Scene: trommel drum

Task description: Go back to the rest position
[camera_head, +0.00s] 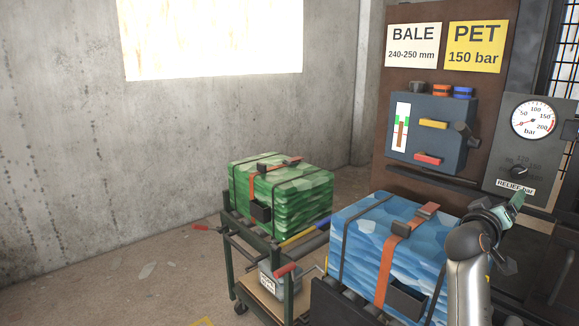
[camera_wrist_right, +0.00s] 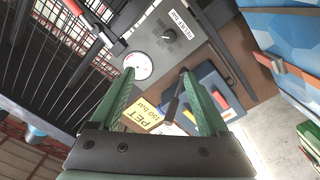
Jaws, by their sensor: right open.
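My right arm reaches up at the right of the head view. Its gripper (camera_head: 508,212) is raised beside the blue bale, in front of the dark panel with the gauge. In the right wrist view the two green fingers of the right gripper (camera_wrist_right: 157,73) stand apart with nothing held between them. The wrist camera looks past them to the panel with the signs and gauge. My left gripper is not in view.
A blue bale (camera_head: 357,228) with an orange strap stands close left of my right arm. A green bale (camera_head: 290,205) sits on a cart (camera_head: 231,225). Behind are a control box (camera_head: 447,150) and a pressure gauge (camera_head: 534,119).

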